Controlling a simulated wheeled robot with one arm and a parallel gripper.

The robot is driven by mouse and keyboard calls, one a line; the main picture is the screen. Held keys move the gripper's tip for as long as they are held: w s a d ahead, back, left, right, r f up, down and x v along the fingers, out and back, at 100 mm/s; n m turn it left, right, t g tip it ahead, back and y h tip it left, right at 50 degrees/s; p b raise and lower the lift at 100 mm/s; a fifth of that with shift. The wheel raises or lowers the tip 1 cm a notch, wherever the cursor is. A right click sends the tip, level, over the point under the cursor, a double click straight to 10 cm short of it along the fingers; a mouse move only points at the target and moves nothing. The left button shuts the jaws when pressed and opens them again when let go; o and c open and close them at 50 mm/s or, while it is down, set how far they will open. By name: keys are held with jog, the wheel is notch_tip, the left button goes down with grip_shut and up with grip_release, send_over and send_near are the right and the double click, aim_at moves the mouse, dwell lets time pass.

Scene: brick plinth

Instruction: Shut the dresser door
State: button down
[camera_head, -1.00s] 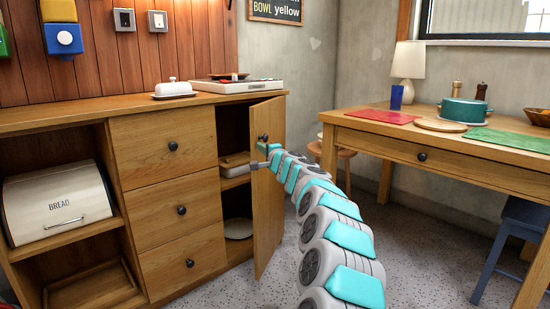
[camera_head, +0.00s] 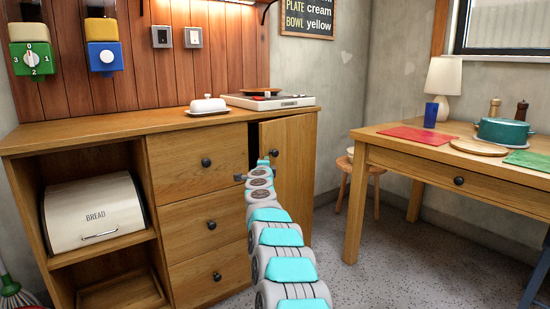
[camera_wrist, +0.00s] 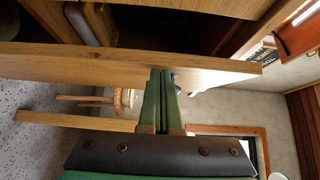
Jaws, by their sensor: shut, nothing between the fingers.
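The dresser (camera_head: 180,128) is a wooden unit with drawers in the middle and a door (camera_head: 295,165) at its right end. The door is ajar, with a dark gap along its left edge, and its dark knob (camera_head: 275,153) faces out. My gripper (camera_head: 264,163) is at the door's left part, just below the knob. In the wrist view, my green fingers (camera_wrist: 160,76) are shut together and empty, with their tips at the door's face (camera_wrist: 80,62). I cannot tell whether they press on it. The dark inside of the dresser shows beyond the door.
A white butter dish (camera_head: 208,104) and a hob (camera_head: 268,99) stand on the dresser top. A bread bin (camera_head: 94,212) sits in the left open shelf. A wooden table (camera_head: 450,170) and a stool (camera_head: 363,172) stand to the right. Speckled floor lies clear between.

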jog(key=w+a+p, duration=0.2)
jog(key=a+p, duration=0.1)
jog(key=p, duration=0.2)
jog(key=shift+w+r, duration=0.1)
jog(key=shift+w, duration=0.15)
jog(key=shift+a, duration=0.1)
dwell(0.4)
